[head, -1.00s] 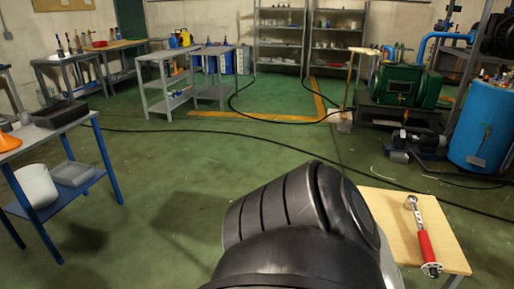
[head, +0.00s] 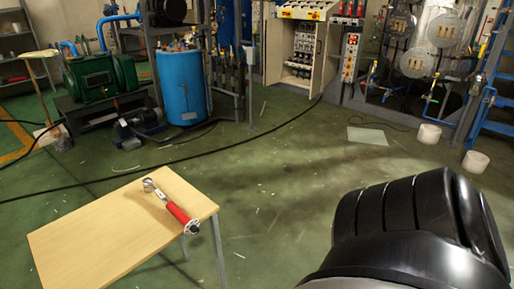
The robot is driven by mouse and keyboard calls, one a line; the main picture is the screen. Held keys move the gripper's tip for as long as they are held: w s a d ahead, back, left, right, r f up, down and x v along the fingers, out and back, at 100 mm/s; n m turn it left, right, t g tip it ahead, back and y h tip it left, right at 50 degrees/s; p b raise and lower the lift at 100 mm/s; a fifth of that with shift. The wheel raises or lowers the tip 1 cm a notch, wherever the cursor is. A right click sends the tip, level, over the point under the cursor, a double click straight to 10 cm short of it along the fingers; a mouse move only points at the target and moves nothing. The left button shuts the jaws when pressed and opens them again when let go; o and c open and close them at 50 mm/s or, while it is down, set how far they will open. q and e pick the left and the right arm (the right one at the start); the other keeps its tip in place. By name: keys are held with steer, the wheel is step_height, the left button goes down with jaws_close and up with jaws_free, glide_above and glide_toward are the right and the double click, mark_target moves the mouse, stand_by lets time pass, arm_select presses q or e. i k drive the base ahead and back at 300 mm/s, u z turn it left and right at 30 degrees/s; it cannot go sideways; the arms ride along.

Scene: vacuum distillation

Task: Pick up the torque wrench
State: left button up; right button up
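The torque wrench (head: 171,206) lies on a light wooden table (head: 95,243) in the lower left of the head view. It has a silver ratchet head at its upper left end and a red handle reaching toward the table's right edge. One of my arms, a black rounded link, fills the lower right of the view and stands apart from the table. Neither of my grippers is in view.
A green pump machine (head: 100,80) and a blue tank (head: 182,88) stand behind the table. A black cable (head: 80,186) runs across the floor behind it. Two white buckets (head: 429,133) stand at the right. Green floor (head: 290,190) right of the table is open.

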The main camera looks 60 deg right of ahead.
mark_target(149, 186)
steer(key=z, duration=0.5)
steer(key=i, duration=1)
